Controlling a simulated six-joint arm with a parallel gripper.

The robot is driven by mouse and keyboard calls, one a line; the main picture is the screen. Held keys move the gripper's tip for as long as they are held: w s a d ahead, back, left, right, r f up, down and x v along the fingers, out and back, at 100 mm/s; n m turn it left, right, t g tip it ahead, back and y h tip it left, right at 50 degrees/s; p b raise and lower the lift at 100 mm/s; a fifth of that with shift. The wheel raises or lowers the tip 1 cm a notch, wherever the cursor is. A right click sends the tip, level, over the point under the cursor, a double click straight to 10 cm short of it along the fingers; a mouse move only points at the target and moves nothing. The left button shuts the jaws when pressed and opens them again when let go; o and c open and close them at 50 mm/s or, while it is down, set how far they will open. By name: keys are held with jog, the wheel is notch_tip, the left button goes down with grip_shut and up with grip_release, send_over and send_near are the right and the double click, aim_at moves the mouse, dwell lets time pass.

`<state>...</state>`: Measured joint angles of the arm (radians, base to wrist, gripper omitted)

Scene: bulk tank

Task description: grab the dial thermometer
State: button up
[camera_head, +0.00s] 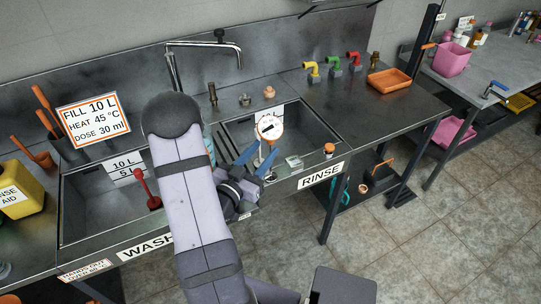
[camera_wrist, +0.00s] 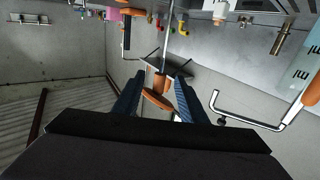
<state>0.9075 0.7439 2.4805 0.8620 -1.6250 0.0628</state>
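The dial thermometer (camera_head: 270,128) shows its round white face with a dark pointer in the head view, over the rinse basin. In the wrist view the thermometer (camera_wrist: 157,100) appears as an orange disc seen nearly edge-on, with an orange hub and a thin metal stem. My gripper (camera_head: 261,153) has its blue fingers just below the dial, one on each side of the stem. In the wrist view my gripper (camera_wrist: 160,77) is open, with the orange hub between the fingers and gaps showing on both sides. What supports the stem's lower end is hidden.
The rinse basin (camera_head: 331,152) and wash basin (camera_head: 80,230) have raised rims. A tap (camera_head: 240,50) arches behind my arm. An orange-capped bottle (camera_head: 329,150) stands right of the gripper. A red brush (camera_head: 153,203) is in the wash basin. An orange tray (camera_head: 390,82) lies on the right bench.

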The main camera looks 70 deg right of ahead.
aim_at(271, 142)
jog(key=shift+s+d+r+p, duration=0.1)
jog(key=shift+d+r+p, duration=0.05)
jog(key=shift+d+p, duration=0.4)
jog(key=shift+s+d+p, duration=0.2)
jog(key=shift+d+p, duration=0.3)
jog(key=shift+d, duration=0.5)
jog(key=shift+s+d+p, duration=0.15)
jog(key=shift+d+p, duration=0.3)
jog(key=shift+d, duration=0.55)
grip_shut()
